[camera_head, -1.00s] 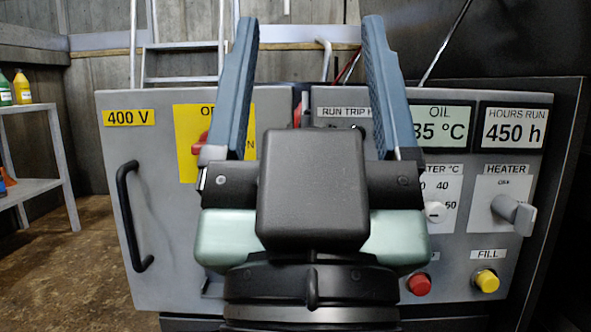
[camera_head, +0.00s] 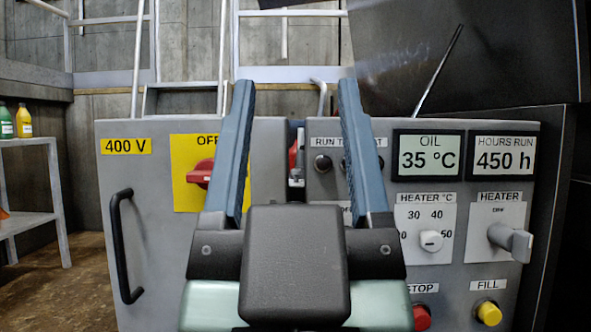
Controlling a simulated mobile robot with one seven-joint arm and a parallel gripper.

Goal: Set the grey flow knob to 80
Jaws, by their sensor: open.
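My gripper (camera_head: 296,88) is open and empty, with its two blue-grey fingers pointing up in front of the control panel (camera_head: 276,150). No knob labelled flow can be read in this view. A grey knob (camera_head: 512,240) sits under the label HEATER at the right. My gripper hides the lower middle of the panel.
A red switch (camera_head: 201,173) sits on a yellow plate at the left. A black door handle (camera_head: 122,245) sticks out below 400 V. A red STOP button (camera_head: 422,317) and yellow FILL button (camera_head: 489,313) are low right. A shelf with bottles (camera_head: 24,120) stands far left.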

